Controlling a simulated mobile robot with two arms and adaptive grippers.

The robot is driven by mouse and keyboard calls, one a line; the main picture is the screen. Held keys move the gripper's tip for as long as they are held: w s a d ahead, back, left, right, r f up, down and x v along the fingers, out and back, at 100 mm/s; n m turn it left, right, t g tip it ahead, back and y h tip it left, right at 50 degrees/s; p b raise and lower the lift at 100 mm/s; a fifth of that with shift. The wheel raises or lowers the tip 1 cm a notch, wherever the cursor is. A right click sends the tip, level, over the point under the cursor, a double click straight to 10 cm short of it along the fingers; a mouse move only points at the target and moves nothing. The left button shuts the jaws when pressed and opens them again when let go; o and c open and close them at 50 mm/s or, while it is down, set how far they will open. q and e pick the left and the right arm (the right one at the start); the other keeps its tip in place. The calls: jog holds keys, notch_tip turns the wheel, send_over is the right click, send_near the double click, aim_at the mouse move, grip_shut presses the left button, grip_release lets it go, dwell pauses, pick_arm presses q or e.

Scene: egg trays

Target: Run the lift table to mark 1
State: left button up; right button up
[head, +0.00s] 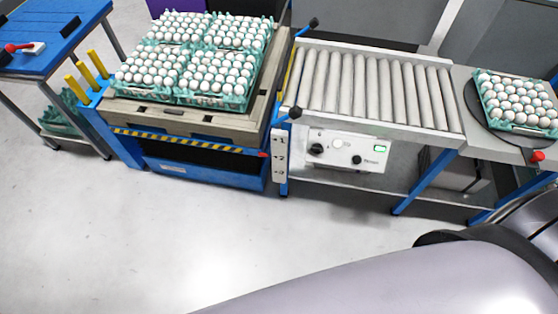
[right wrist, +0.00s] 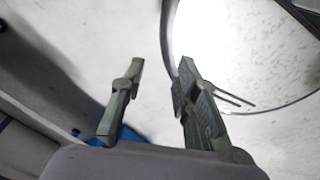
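The lift table (head: 205,172) is blue with a striped yellow-black edge. A small red pointer (head: 263,155) on the lift table's edge looks about level with mark 2. A white control box (head: 347,150) under the rollers has dark knobs and a small green display (head: 380,149). My right gripper (right wrist: 160,72) is open and empty in the wrist view. My left gripper is not in view.
A roller conveyor (head: 370,88) runs right to a dark turntable (head: 475,107) with one egg tray (head: 518,105). Black-ended levers (head: 295,113) flank its left end. A blue cart (head: 50,45) stands far left. The front floor (head: 150,240) is clear; my arm crosses lower right.

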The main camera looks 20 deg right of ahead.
grip_shut()
jog(key=shift+a, duration=0.1)
jog(key=shift+a, duration=0.2)
jog(key=shift+d, duration=0.25)
dwell(0.8)
